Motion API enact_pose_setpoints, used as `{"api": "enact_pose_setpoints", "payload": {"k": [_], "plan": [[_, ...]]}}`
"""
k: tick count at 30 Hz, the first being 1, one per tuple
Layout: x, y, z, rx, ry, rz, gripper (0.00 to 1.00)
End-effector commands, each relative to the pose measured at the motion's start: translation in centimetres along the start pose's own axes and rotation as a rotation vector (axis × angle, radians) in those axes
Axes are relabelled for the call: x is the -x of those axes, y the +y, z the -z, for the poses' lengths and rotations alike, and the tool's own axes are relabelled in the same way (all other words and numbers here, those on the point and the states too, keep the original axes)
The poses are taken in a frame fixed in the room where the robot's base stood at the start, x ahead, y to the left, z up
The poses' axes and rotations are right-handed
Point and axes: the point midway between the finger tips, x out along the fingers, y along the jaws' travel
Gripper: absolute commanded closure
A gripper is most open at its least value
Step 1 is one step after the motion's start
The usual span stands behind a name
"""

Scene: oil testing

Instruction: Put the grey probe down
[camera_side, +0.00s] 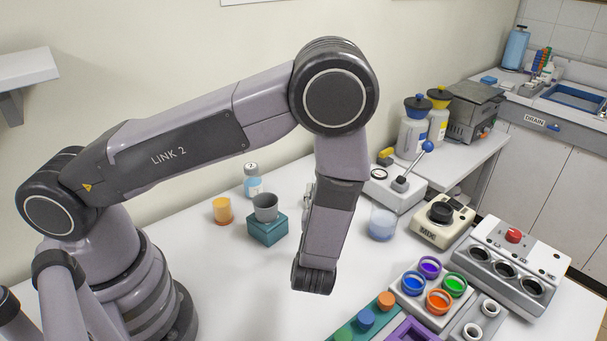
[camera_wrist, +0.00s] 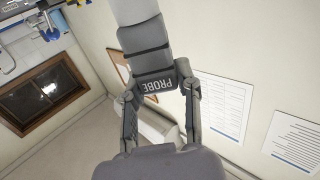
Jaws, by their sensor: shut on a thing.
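In the wrist view my gripper (camera_wrist: 158,92) is shut on the grey probe (camera_wrist: 154,84). In the side view my arm hangs over the middle of the table.
The white table (camera_side: 225,290) is bare at front left. A teal block (camera_side: 267,230) bears a grey cup (camera_side: 265,205), with an orange cup (camera_side: 222,210) beside it. Coloured cups, a MIX device (camera_side: 443,222) and a red-button unit (camera_side: 513,258) crowd the right.

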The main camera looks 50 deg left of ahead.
Motion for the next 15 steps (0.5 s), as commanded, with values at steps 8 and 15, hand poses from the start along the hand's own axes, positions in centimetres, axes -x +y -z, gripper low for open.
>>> {"api": "enact_pose_setpoints", "payload": {"k": [8, 15], "plan": [[0.0, 0.0, -4.7, -0.002, 0.0, 0.0, 1.0], [0.0, 0.0, -7.6, -0.001, 0.0, -0.001, 1.0]]}}
